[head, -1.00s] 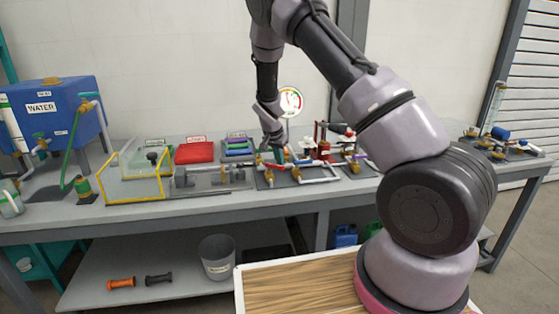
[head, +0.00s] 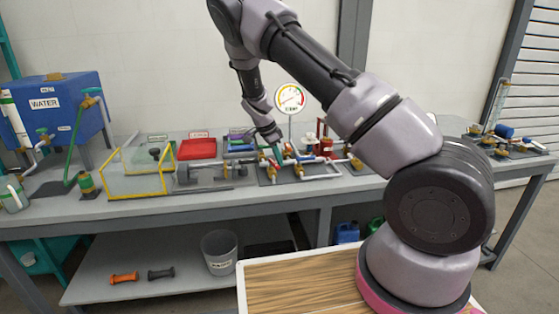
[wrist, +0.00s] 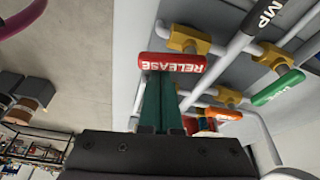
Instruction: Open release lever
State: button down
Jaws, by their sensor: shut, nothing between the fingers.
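The release lever (wrist: 172,62) is a red handle with white "RELEASE" lettering, upside down in the wrist view. It lies crosswise, with its right end beside a brass valve body (wrist: 189,40) on a pale pipe. My gripper (wrist: 161,76) has its green fingers together, with nothing between them. The fingertips are right at the lever's near edge; I cannot tell whether they touch it. In the head view my gripper (head: 277,152) is low over the piping on the bench, and the lever is too small to make out there.
Beside the lever are a green-handled valve (wrist: 278,87), an orange handle (wrist: 217,114) and pale pipes. A round gauge (head: 290,98) stands just behind my gripper. Left on the bench are a red tray (head: 197,149) and a yellow-framed clear guard (head: 135,178).

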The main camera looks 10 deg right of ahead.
jog(key=shift+w, duration=0.1)
jog(key=shift+w+a, duration=0.3)
jog(key=shift+w, duration=0.3)
jog(key=shift+w+d, duration=0.1)
jog(key=shift+d, duration=0.45)
jog(key=d, duration=0.3)
jog(key=shift+w+d, duration=0.1)
jog(key=shift+w, duration=0.25)
jog(key=v, duration=1)
